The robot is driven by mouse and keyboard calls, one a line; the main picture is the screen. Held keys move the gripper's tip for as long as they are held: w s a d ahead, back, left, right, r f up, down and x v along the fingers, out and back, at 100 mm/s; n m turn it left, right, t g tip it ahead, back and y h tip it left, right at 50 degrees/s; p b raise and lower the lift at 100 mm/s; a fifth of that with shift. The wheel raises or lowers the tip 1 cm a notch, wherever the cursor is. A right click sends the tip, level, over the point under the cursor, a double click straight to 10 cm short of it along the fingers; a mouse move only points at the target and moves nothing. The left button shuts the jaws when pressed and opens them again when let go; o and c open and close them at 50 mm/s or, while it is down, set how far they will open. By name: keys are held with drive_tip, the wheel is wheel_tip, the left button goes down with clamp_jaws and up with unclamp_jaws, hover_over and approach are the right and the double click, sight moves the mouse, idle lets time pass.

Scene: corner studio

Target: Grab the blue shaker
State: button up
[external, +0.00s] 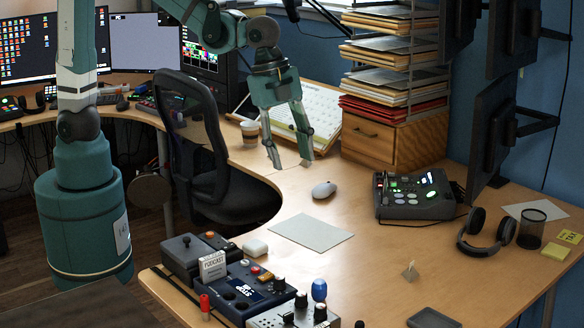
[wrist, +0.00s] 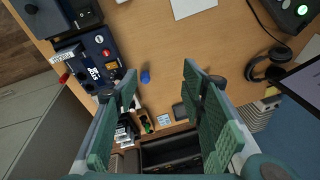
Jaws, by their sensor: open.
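The blue shaker (external: 319,290) is a small, rounded blue piece standing on the wooden desk near its front edge, right of the dark blue control box. In the wrist view the blue shaker (wrist: 145,76) shows small and far below, close to the left fingertip. My gripper (external: 290,162) is open and empty, pointing down above the back part of the desk, well behind the shaker. Its two green fingers are spread wide in the wrist view (wrist: 160,72).
The dark blue control box (external: 243,292) and a grey knobbed mixer (external: 290,318) stand close to the shaker. Headphones (external: 486,232) lie right. The middle desk is mostly clear.

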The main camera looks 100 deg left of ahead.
drive_tip(key=w+d+f+m+g+b, duration=0.1)
drive_tip(key=w+d+f+m, duration=0.3)
drive_tip(key=w+d+f, duration=0.35)
drive_tip(key=m+g+b, duration=0.2)
drive_tip(key=m, duration=0.1)
hover_over(319, 282)
drive_tip(key=shift+y, duration=0.3)
wheel_tip(319, 282, down, 13)
drive_tip(key=shift+w+d, duration=0.15)
drive_tip(key=shift+f, duration=0.1)
drive_tip(key=shift+f, duration=1.2)
drive_tip(key=shift+f, duration=0.1)
drive_tip(key=shift+f+b, duration=0.8)
drive_tip(key=shift+f, duration=1.7)
drive_tip(key=shift+c, duration=0.3)
